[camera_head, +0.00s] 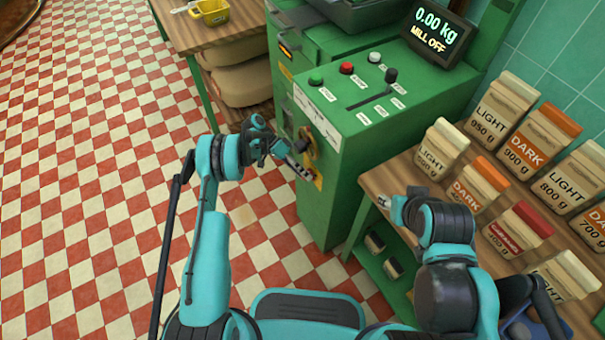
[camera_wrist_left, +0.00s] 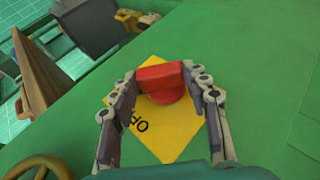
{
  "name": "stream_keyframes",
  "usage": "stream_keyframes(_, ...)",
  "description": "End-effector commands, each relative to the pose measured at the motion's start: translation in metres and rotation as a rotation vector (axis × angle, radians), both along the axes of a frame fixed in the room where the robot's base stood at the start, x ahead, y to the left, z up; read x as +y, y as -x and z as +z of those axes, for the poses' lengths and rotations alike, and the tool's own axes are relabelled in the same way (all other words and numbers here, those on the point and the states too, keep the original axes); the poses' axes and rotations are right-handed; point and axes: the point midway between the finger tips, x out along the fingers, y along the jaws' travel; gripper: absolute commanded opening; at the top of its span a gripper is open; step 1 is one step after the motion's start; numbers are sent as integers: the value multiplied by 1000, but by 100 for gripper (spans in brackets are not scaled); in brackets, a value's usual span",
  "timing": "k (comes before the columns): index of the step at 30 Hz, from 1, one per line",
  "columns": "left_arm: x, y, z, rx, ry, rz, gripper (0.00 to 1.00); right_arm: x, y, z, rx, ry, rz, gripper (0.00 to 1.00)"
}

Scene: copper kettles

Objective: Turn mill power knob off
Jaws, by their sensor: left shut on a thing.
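The red mill power knob (camera_wrist_left: 162,80) stands on a yellow diamond plate (camera_wrist_left: 160,140) with black lettering, on the green mill's side face. In the left wrist view the knob sits between the two fingers of my left gripper (camera_wrist_left: 159,84), which is shut on it. In the head view my left gripper (camera_head: 298,168) reaches the mill's side from the left, and the knob is hidden there. The mill display (camera_head: 437,32) reads 0.00 kg and MILL OFF. My right gripper (camera_head: 388,204) is small by the wooden shelf; its fingers do not show clearly.
The mill's top (camera_head: 375,95) carries green, red and white buttons and a black slider. A handwheel (camera_wrist_left: 38,163) is close to my left gripper. Coffee bags (camera_head: 442,150) stand on the wooden shelf at right. A table with a yellow container (camera_head: 213,13) is at the back. The checkered floor at left is clear.

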Motion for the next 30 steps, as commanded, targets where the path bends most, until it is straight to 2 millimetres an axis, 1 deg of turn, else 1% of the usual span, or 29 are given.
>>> stream_keyframes(4,0,-2,-1,42,33,3,17,0,0,0,0,0,0,40)
stream_keyframes(13,0,-1,-1,48,36,3,17,0,0,0,0,0,0,40)
stream_keyframes(14,0,-1,-1,48,36,3,49,0,0,0,0,0,0,40)
stream_keyframes(15,0,-1,-1,48,36,3,59,0,0,0,0,0,0,40)
stream_keyframes(16,0,-1,-1,48,36,3,67,0,0,0,0,0,0,40)
stream_keyframes(26,0,-1,0,45,34,2,67,0,0,0,0,0,0,40)
stream_keyframes(30,-1,0,1,13,9,1,67,0,0,0,0,0,0,40)
